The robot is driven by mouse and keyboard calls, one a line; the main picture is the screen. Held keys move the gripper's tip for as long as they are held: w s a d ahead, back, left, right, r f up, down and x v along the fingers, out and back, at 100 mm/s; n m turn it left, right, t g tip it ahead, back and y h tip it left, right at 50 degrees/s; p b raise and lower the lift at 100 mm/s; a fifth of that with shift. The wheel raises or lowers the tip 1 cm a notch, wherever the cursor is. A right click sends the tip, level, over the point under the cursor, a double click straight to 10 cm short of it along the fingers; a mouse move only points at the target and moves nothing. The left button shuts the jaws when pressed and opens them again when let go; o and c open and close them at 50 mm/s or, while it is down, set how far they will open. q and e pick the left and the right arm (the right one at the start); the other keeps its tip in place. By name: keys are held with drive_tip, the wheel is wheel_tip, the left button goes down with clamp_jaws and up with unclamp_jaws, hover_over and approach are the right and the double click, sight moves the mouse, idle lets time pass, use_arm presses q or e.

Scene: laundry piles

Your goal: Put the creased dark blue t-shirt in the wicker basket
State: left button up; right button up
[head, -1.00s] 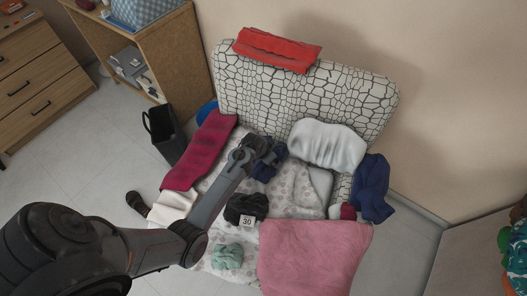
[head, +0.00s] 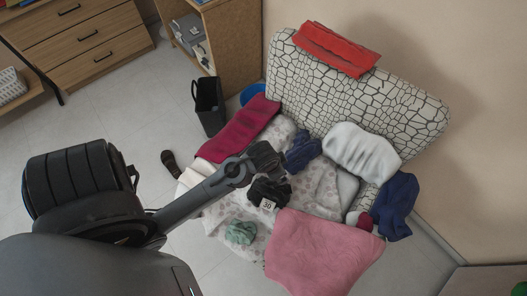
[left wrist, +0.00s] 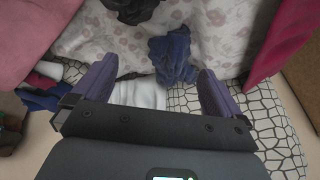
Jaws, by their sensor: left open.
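A crumpled dark blue cloth (head: 303,150), which looks like the creased t-shirt, lies on the armchair seat against the backrest. In the left wrist view the blue cloth (left wrist: 173,57) lies ahead of the fingers, roughly between them. My left gripper (head: 272,158) is beside it on its left in the head view; its two fingers are spread and empty in the left wrist view (left wrist: 157,70). A second navy garment (head: 398,205) hangs over the chair's right arm. I cannot make out a wicker basket for certain. My right gripper is not in view.
Around the blue cloth lie a black item with a "30" tag (head: 268,192), a white pillow (head: 361,152), a maroon cloth (head: 238,130) and a pink blanket (head: 320,250). A red cloth (head: 337,48) tops the backrest.

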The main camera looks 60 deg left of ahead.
use_arm(q)
drive_tip(key=s+d+r+h, duration=0.1)
drive_tip(key=s+d+r, duration=0.5)
drive_tip(key=s, duration=0.4)
drive_tip(key=shift+d+m, duration=0.3)
drive_tip(key=shift+d, duration=0.15)
drive_tip(key=shift+f, duration=0.1)
